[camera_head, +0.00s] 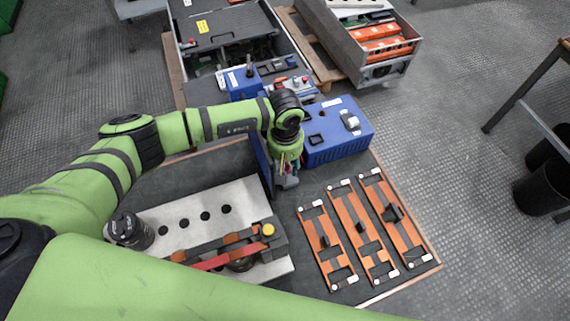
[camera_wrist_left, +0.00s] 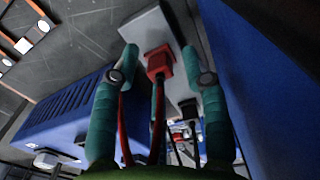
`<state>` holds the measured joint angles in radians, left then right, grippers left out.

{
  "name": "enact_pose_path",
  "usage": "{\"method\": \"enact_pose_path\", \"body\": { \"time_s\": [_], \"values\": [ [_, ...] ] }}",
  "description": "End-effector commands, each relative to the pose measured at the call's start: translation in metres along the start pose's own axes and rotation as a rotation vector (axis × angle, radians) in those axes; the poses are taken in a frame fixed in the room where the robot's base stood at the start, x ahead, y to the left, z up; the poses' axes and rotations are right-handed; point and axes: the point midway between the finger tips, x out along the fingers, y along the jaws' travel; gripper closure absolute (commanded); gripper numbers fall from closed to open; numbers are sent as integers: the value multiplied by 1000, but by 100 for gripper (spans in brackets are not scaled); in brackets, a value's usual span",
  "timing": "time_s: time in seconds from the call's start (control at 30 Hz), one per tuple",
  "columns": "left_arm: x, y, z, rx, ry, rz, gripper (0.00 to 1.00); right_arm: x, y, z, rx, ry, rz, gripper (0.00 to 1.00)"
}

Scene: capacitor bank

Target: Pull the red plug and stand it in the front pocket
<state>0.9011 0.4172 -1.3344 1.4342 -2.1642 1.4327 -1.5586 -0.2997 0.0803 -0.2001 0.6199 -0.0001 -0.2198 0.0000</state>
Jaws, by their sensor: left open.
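The red plug (camera_wrist_left: 158,62) sits in a grey socket strip (camera_wrist_left: 146,28) in the left wrist view, with a red cable running from it. My left gripper (camera_wrist_left: 160,54) is open, with one teal finger on each side of the red plug; I cannot tell whether they touch it. A black plug (camera_wrist_left: 188,107) sits in the same strip, nearer the right finger. In the head view my left gripper (camera_head: 287,172) points down beside the blue box (camera_head: 338,130), and the red plug is hidden there. I cannot pick out the front pocket. My right gripper is not in view.
A pale block with round holes (camera_head: 185,197) stands left of the gripper, with a red-handled bar (camera_head: 215,262) across its front. Several orange and black strips (camera_head: 352,232) lie at the right. Blue housings crowd the gripper in the left wrist view.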

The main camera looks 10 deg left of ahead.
Motion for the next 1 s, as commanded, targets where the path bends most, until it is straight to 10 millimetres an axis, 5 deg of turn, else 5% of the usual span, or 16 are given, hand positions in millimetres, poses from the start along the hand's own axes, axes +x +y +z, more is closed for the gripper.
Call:
{"method": "enact_pose_path", "body": {
  "time_s": [0.37,0.5,1.0],
  "values": [
    [0,0,0,0,0,0,55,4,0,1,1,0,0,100],
    [0,0,0,0,0,0,100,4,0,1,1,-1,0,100],
    [-6,0,0,0,0,1,100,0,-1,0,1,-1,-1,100]
  ]
}}
